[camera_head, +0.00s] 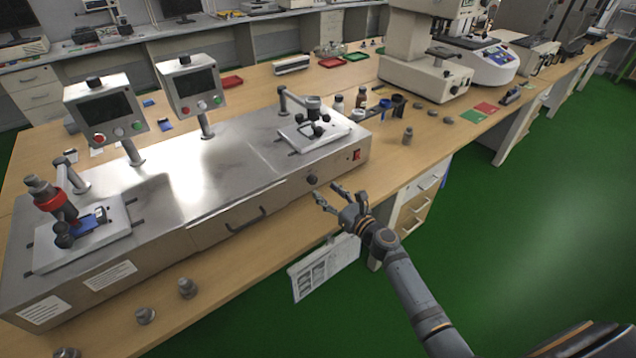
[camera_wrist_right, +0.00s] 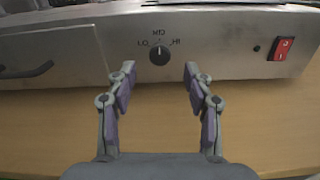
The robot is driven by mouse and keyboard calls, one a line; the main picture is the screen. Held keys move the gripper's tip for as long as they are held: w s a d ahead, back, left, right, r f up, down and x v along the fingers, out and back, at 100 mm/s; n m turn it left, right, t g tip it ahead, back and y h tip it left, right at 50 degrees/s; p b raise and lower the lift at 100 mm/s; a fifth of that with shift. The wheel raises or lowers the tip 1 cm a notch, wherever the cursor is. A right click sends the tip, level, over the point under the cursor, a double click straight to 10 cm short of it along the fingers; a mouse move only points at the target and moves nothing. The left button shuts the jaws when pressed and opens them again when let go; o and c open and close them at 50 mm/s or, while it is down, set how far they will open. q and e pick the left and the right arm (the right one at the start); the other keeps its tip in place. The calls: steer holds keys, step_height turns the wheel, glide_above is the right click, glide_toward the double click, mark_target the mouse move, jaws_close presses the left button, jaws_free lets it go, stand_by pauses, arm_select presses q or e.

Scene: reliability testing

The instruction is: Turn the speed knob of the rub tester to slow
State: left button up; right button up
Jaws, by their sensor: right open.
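The rub tester (camera_head: 225,140) is a long metal machine on the wooden table. Its black round speed knob (camera_head: 312,180) is on the front panel near the right end. In the right wrist view the knob (camera_wrist_right: 159,56) has LO at its left, HI at its right and a mark above that I cannot read surely. Its pointer seems to face up. My right gripper (camera_head: 327,191) is open and empty in front of the panel. In the wrist view the fingertips (camera_wrist_right: 159,70) are spread on either side of the knob, seemingly short of it. My left gripper is out of view.
A red rocker switch (camera_wrist_right: 283,48) is to the knob's right. A drawer handle (camera_head: 247,221) is to its left. A paper sheet (camera_head: 326,268) hangs at the table's front edge. Small metal weights (camera_head: 187,288) stand at the front left. The green floor at right is open.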

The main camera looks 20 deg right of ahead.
mark_target(315, 181)
steer(key=x, duration=0.5)
jaws_close()
